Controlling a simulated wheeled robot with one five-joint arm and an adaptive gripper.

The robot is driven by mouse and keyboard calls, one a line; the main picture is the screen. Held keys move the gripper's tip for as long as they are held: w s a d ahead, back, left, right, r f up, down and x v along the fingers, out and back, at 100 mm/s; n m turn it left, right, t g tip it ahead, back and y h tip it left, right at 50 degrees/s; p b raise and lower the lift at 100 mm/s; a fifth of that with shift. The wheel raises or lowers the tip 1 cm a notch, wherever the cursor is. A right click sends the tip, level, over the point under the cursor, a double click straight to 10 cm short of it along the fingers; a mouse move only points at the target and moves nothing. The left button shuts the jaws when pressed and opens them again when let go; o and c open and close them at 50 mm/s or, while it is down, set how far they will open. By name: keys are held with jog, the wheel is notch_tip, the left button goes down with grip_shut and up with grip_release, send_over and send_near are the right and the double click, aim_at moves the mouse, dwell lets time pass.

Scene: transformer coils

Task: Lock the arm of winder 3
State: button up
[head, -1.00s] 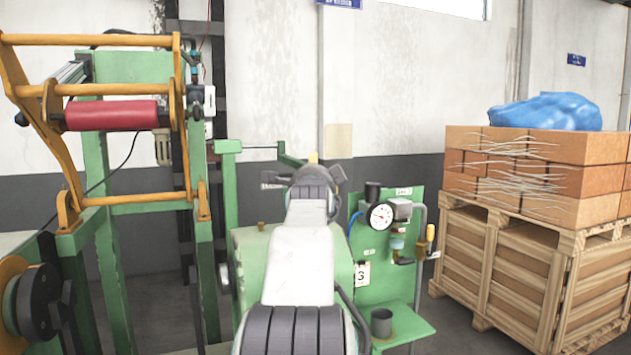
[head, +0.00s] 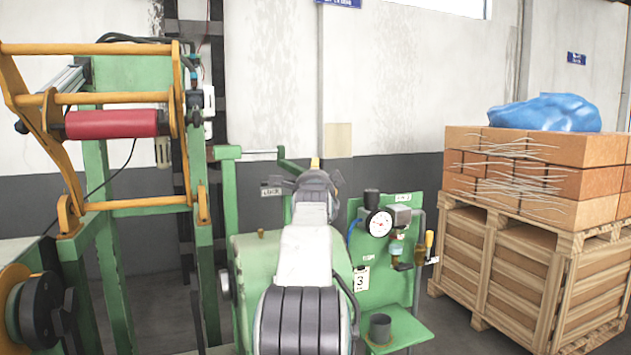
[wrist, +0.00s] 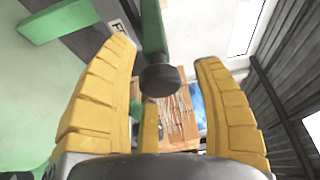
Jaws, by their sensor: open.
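Winder 3 is a green machine; a tag with a 3 (head: 361,281) hangs on its side panel. A green bar (head: 250,154) of it runs toward my gripper (head: 311,180); I cannot tell if it is the winder's arm. My gripper is far forward, seen from behind, its fingertips mostly hidden. In the wrist view its yellow fingers (wrist: 160,52) are open, on either side of a dark round knob (wrist: 160,78) at the end of a green bar (wrist: 151,30). I cannot tell if they touch it. A short yellow piece lies lower between them.
A panel with a gauge (head: 379,222) and a shelf with a grey cup (head: 380,328) stand right of my arm. A yellow frame with a red roller (head: 112,123) stands at left. Brick-coloured blocks (head: 535,155) sit on a wooden crate (head: 505,258) at right.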

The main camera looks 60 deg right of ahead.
jog(key=shift+o, duration=0.2)
grip_shut()
dwell(0.3)
jog(key=shift+f, duration=0.1)
